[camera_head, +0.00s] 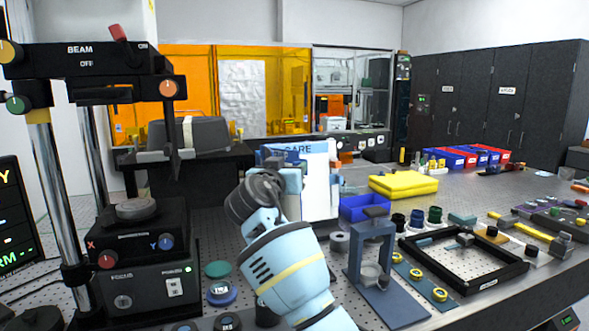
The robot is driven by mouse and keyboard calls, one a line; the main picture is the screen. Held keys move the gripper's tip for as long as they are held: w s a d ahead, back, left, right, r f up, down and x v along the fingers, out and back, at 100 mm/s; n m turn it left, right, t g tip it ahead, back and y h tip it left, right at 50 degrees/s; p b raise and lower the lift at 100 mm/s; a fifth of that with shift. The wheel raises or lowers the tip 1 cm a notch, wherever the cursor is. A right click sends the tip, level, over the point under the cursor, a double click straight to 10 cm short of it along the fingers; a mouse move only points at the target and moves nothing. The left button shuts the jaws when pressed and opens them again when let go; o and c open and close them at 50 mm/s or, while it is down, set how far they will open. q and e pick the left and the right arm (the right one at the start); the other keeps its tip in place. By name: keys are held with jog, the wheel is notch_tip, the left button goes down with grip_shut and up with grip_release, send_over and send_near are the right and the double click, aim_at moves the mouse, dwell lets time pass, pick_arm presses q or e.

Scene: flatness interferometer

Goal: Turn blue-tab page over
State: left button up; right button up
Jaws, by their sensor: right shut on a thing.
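A flip-page stand with a white page (318,190) and a blue heading ending in "CARE" stands upright on the bench, just left of the picture's middle. My right arm comes up from the bottom, and its wrist covers the stand's lower left. My right gripper (288,170) is at the left part of the pages and shut on a page there. Its fingertips are small and partly hidden by the wrist. I cannot clearly make out the blue tab from the blue parts around the gripper. My left gripper is not in view.
A small grey-blue press (374,250) and a black frame (464,259) stand nearer on the right. The black interferometer (128,240) fills the left. Small round parts lie beside my arm.

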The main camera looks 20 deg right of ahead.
jog(key=shift+o, duration=0.4)
jog(key=shift+w+a+r, duration=0.15)
jog(key=shift+w+a, duration=0.05)
jog(key=shift+w, duration=0.2)
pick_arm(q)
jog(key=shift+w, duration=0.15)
pick_arm(e)
jog(key=shift+s, duration=0.15)
jog(key=shift+c, duration=0.4)
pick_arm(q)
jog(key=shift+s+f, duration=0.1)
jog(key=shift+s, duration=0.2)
pick_arm(e)
jog(key=shift+d, duration=0.15)
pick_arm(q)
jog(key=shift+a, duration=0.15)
